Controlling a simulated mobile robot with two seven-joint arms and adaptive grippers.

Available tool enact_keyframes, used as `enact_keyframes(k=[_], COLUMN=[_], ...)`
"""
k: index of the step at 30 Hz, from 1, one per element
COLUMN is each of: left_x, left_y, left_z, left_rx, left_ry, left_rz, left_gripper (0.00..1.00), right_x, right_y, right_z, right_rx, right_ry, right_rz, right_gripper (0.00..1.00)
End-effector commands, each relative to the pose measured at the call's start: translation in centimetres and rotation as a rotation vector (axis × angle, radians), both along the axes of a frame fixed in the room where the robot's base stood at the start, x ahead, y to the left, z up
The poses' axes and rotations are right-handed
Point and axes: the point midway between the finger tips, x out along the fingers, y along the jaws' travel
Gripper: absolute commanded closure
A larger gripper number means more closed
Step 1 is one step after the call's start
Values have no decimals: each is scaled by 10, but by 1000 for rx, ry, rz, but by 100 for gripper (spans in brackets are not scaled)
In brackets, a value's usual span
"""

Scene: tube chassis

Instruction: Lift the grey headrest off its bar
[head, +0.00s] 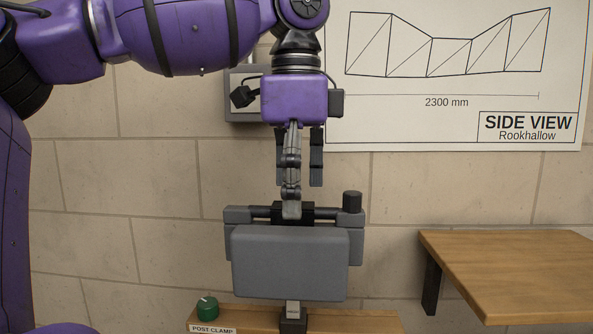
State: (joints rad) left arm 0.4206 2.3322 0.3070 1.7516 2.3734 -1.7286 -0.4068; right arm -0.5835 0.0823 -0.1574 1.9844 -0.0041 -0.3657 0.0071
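The grey headrest (290,262) is a padded block on a bar (265,212) that runs left to right behind its top. A black block (308,208) sits at the middle of the bar, and a black knob (352,202) stands at the right end. My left gripper (291,212) points straight down, its fingertip overlapping the black block just above the headrest's top edge. I see the fingers edge-on, so their opening and any contact are unclear. My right gripper is out of view.
A post (292,309) rises from a wooden ledge (350,321) below the headrest. A green knob (207,309) sits there above a "POST CLAMP" label (212,329). A wooden table (510,265) stands at right. A stone wall with a poster (450,100) is behind.

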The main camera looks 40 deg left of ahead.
Motion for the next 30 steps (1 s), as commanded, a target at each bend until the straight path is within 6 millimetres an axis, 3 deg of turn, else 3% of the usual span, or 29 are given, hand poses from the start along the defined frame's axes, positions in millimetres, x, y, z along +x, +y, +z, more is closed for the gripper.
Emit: enact_keyframes(k=[9, 20, 30], left_x=[0, 0, 0], left_y=[1, 1, 1], left_z=[-39, -43, -43], left_rx=[0, -1, -1], left_ry=[0, -1, -1], left_rz=[0, 1, 1], left_gripper=[2, 3, 48], right_x=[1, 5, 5], right_y=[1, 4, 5], right_z=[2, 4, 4], right_rx=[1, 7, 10], right_ry=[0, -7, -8], right_rz=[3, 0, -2], right_gripper=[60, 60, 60])
